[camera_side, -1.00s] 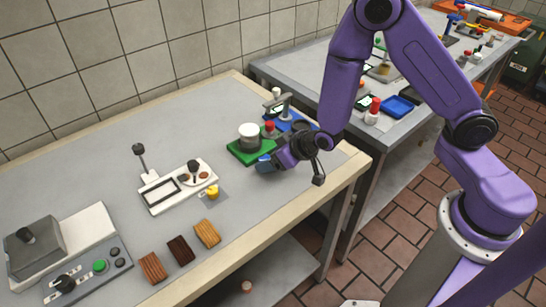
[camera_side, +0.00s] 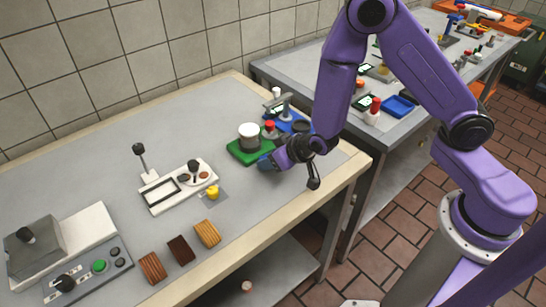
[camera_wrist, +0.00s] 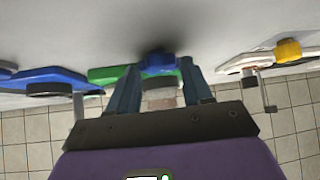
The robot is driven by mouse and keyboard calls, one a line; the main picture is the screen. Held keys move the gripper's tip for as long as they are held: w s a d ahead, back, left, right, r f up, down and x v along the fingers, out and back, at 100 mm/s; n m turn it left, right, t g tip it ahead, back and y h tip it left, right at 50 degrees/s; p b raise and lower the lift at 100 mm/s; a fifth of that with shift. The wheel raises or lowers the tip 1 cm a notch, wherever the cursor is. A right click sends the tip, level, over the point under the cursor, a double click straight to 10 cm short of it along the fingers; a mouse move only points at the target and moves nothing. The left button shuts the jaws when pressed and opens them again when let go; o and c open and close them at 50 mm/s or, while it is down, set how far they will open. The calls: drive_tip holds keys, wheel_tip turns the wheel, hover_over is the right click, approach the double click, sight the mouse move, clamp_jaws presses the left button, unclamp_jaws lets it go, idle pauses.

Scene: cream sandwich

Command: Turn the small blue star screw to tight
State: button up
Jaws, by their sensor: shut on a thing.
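The small blue star screw (camera_wrist: 158,62) sits at the near side of the green base (camera_wrist: 103,76) in the wrist view. My gripper (camera_wrist: 160,66) is shut on it, one finger on each side. In the side view, my gripper (camera_side: 268,163) is low at the front right corner of the green base (camera_side: 240,155) and hides the screw. A clear jar with a white lid (camera_side: 248,130) stands on the base. How tight the screw is cannot be told.
A blue device with a grey clamp (camera_side: 287,120) and a red-capped bottle (camera_side: 270,127) stand close behind. A white lever plate (camera_side: 160,197) and a yellow knob (camera_side: 212,191) are to the left.

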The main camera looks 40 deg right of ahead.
drive_tip(key=m+h, duration=0.1)
drive_tip(key=m, duration=0.1)
drive_tip(key=a+m+h, duration=0.1)
drive_tip(key=m+h, duration=0.1)
drive_tip(key=shift+w+a+m+g+h, duration=0.15)
drive_tip(key=shift+m+g+h, duration=0.35)
drive_tip(key=shift+m+h, duration=1.1)
drive_tip(key=shift+m, duration=0.4)
drive_tip(key=o, duration=1)
drive_tip(key=shift+o, duration=0.2)
drive_tip(key=shift+n+y, duration=0.4)
